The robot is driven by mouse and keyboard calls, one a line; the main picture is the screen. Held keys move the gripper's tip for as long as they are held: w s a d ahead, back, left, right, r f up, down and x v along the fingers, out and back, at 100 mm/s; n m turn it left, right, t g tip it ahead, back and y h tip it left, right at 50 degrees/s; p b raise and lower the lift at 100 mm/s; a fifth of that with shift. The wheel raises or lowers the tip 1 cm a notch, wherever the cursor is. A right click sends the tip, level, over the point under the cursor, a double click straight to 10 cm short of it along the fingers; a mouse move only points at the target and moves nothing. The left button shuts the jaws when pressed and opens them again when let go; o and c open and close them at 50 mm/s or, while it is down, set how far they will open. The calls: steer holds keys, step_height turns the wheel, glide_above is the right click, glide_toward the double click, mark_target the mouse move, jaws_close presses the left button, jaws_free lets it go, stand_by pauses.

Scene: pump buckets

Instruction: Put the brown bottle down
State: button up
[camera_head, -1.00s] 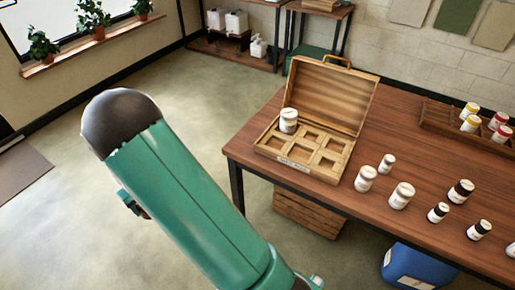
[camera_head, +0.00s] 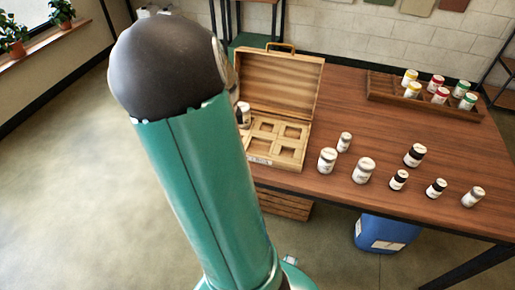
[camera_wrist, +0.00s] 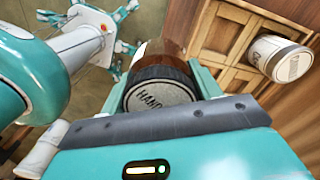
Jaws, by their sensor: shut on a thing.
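My gripper (camera_wrist: 163,82) is shut on the brown bottle (camera_wrist: 160,48) in the wrist view. The bottle has a black lettered cap (camera_wrist: 159,96) turned toward the camera, and its far end is hidden behind the cap. An open wooden case (camera_head: 275,88) with several square compartments stands at the left end of the table (camera_head: 340,91). The case also shows beyond the bottle in the wrist view (camera_wrist: 228,32). A white jar (camera_wrist: 277,60) shows there in one compartment. In the head view my arm hides the gripper and part of the case's left side.
Several white-labelled jars and bottles (camera_head: 364,170) stand on the table right of the case. A wooden rack (camera_head: 386,94) with coloured-lid jars is at the back right. Below are a blue drum (camera_head: 385,232) and a wooden crate (camera_head: 285,204).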

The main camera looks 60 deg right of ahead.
steer(key=s+d+r+m, duration=0.1)
steer(key=s+r+m, duration=0.1)
steer(key=s+m, duration=0.4)
steer(key=s+d+r+m, duration=0.15)
steer(key=s+m, duration=0.25)
steer(key=s, duration=0.4)
steer(key=shift+m, duration=0.3)
steer(key=w+d+f, duration=0.4)
steer(key=d, duration=0.1)
steer(key=w+d+f, duration=0.4)
steer(key=w+f, duration=0.1)
steer(key=shift+d+f, duration=0.3)
steer(key=shift+d, duration=0.1)
steer(key=shift+w+d+f, duration=0.1)
steer(key=shift+f, duration=0.15)
steer(key=shift+w+d+f, duration=0.1)
steer(key=shift+w+f, duration=0.05)
steer(key=shift+f, duration=1.5)
steer(key=shift+f, duration=0.2)
steer(key=o, duration=0.9)
steer(key=shift+o, duration=0.2)
